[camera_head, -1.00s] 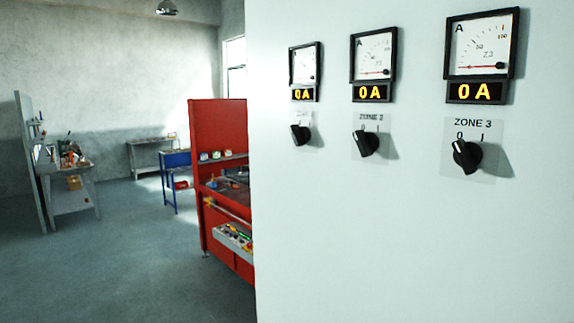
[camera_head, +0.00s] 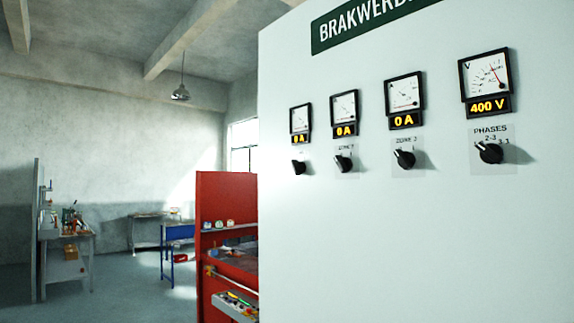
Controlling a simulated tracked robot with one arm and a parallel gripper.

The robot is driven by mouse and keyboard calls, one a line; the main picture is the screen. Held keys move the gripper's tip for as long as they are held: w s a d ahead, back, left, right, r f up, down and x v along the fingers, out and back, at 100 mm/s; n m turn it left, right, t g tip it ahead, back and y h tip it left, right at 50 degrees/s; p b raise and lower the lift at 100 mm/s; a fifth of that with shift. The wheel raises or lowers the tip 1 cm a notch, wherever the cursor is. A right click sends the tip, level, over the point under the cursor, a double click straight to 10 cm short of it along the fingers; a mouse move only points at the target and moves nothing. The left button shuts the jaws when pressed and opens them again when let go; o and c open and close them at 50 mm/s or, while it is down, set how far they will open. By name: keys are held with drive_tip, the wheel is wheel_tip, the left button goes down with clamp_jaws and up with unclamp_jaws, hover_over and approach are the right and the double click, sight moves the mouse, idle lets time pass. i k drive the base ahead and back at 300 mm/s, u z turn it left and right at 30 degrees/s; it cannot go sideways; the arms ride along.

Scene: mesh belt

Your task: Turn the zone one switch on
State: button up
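The zone one switch appears to be the leftmost black rotary knob (camera_head: 299,167) on the pale panel (camera_head: 400,240); its label is too small to read. Above it a meter (camera_head: 300,118) has a display reading 0 A. To its right are the zone 2 knob (camera_head: 344,163) and the zone 3 knob (camera_head: 404,159), each under a meter reading 0 A. The pointers of these knobs tilt to the upper left. My gripper is not in view.
A phases knob (camera_head: 489,152) sits farthest right under a 400 V meter (camera_head: 486,83). A red machine (camera_head: 226,210) with a button box (camera_head: 237,304) stands left of the panel. A workbench (camera_head: 66,240) is at far left. Open floor (camera_head: 130,290) lies between them.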

sight(299, 167)
drive_tip(key=u, duration=0.6)
drive_tip(key=i, duration=1.55)
drive_tip(key=z, duration=0.35)
